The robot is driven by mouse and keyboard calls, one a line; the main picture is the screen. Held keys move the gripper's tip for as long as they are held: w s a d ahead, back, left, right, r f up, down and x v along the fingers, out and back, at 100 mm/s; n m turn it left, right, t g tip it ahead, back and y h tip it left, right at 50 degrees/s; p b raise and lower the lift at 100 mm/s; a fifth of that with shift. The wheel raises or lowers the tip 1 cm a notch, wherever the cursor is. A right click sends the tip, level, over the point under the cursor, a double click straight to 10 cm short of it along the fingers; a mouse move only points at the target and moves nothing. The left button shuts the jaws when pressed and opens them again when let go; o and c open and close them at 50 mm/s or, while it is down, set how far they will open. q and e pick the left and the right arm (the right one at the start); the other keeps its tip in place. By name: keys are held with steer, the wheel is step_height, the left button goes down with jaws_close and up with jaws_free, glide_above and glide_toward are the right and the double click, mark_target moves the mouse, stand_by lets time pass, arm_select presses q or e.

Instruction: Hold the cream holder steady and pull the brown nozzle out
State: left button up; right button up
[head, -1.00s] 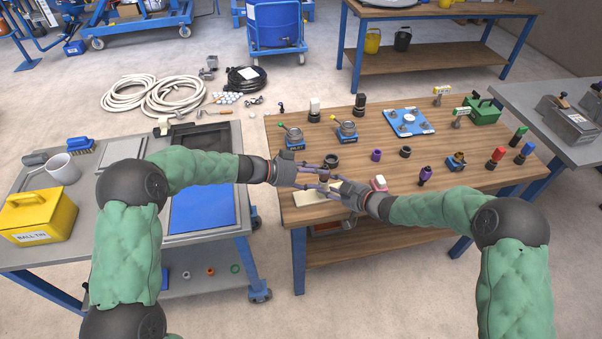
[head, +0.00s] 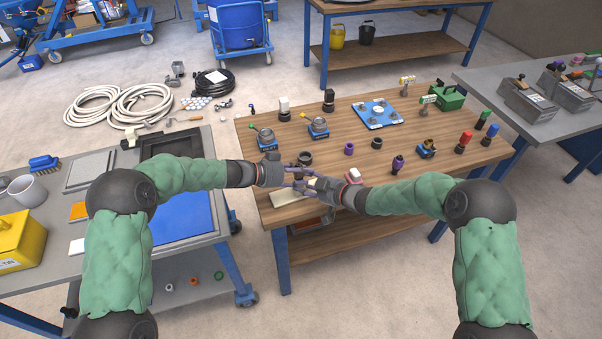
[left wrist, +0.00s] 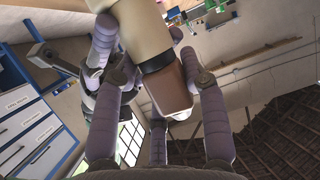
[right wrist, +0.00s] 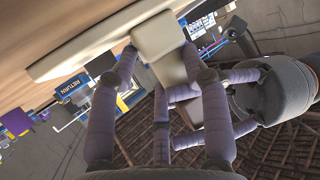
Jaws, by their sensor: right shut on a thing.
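The cream holder (head: 284,198) lies at the near edge of the wooden table. In the left wrist view its cream body (left wrist: 138,27) comes in from the top, with the brown nozzle (left wrist: 168,88) seated in its end. My right gripper (head: 317,184) is shut on the holder; in the right wrist view its fingers flank the cream block (right wrist: 158,36). My left gripper (head: 297,177) is at the nozzle, close beside the right gripper. Its fingers (left wrist: 155,65) stand on both sides of the brown part, open, with a gap visible on the right. Head-view contact details are hidden by the fingers.
Several fittings stand farther back. A grey cart with a blue panel (head: 185,212) is at left, separated by a gap.

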mark_target(301, 166)
arm_select(q)
jaws_close()
arm_select(e)
steer(key=shift+s+f, duration=0.1)
arm_select(q)
steer(key=shift+r, duration=3)
steer(key=shift+r, duration=0.15)
steer(key=shift+r, duration=1.9)
steer(key=s+a+r, duration=0.2)
steer(key=a+r, duration=0.3)
steer(key=r, duration=0.2)
arm_select(e)
steer(key=o, duration=0.8)
steer(key=shift+c, duration=0.2)
arm_select(q)
steer(key=shift+a+r, duration=0.1)
steer(key=shift+r, duration=0.1)
